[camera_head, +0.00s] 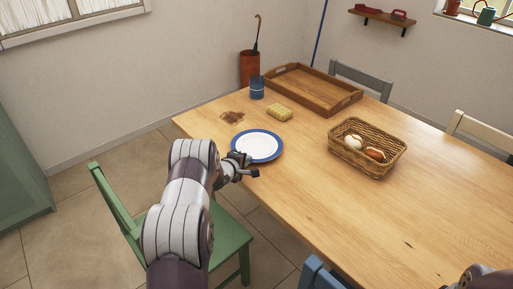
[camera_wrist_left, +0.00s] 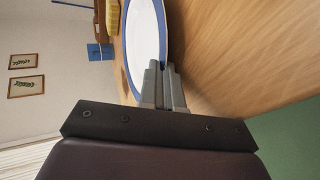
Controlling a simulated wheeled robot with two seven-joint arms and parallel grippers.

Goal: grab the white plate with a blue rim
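The white plate with a blue rim (camera_head: 258,145) lies at the left edge of the wooden table. It also shows in the left wrist view (camera_wrist_left: 144,40). My left gripper (camera_head: 254,172) is at the plate's near edge. In the left wrist view its two fingers (camera_wrist_left: 163,68) are close together, one on each side of the blue rim, and look shut on it. The contact itself is small and partly hidden by the fingers. My right gripper is out of view; only a bit of my right arm shows at the bottom right corner.
A yellow sponge (camera_head: 279,112), a blue cup (camera_head: 257,91) and a brown stain (camera_head: 232,117) lie behind the plate. A wooden tray (camera_head: 338,105) and a wicker basket (camera_head: 372,168) stand further right. A green chair (camera_head: 232,236) is below my left arm. The table's front right is clear.

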